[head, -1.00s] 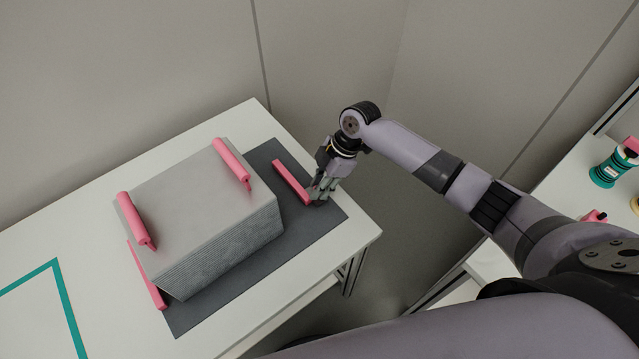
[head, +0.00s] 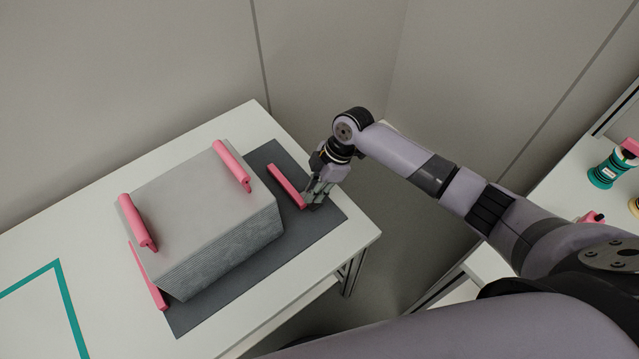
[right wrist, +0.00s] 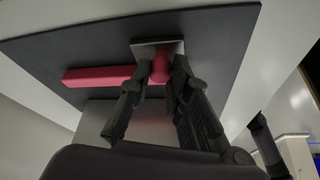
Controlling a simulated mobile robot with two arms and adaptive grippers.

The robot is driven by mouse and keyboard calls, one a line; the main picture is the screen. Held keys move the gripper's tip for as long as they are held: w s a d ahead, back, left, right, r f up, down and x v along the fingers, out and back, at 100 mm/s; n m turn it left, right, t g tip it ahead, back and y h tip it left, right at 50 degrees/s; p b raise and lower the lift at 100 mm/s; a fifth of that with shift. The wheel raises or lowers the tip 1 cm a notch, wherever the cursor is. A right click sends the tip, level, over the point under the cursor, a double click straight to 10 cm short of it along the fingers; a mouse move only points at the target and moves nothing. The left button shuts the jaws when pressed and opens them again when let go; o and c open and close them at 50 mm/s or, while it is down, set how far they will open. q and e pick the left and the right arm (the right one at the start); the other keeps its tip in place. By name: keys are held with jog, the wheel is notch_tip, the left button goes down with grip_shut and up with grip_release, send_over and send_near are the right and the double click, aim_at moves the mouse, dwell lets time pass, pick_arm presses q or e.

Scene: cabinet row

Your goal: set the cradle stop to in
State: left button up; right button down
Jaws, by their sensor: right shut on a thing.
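The pink stop bar (head: 285,185) lies on the dark grey mat (head: 187,323), to the right of the ribbed grey block (head: 225,245) and apart from it. My right gripper (head: 313,201) is at the bar's near end. In the right wrist view the gripper (right wrist: 160,85) is shut on a round pink knob (right wrist: 160,68) by a small grey plate (right wrist: 143,50); the bar (right wrist: 95,77) runs off to the left. The fingers hide part of the knob. A second pink bar (head: 149,278) lies along the block's left side. My left gripper is not in view.
Two pink rolls (head: 135,222) and (head: 231,165) lie on the block's top edges. A teal outline (head: 65,300) marks the white table (head: 100,215) at left. A teal spool (head: 606,172) stands on another surface at right. Walls rise behind the table.

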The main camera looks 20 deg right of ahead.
jog(key=a, duration=0.1)
jog(key=s+a, duration=0.1)
jog(key=a, duration=0.1)
jog(key=a+p, duration=0.1)
jog(key=a, duration=0.1)
jog(key=shift+s, duration=0.35)
jog(key=shift+d, duration=0.1)
jog(key=c, duration=1.5)
grip_release()
jog(key=shift+d, duration=0.1)
jog(key=v, duration=1.2)
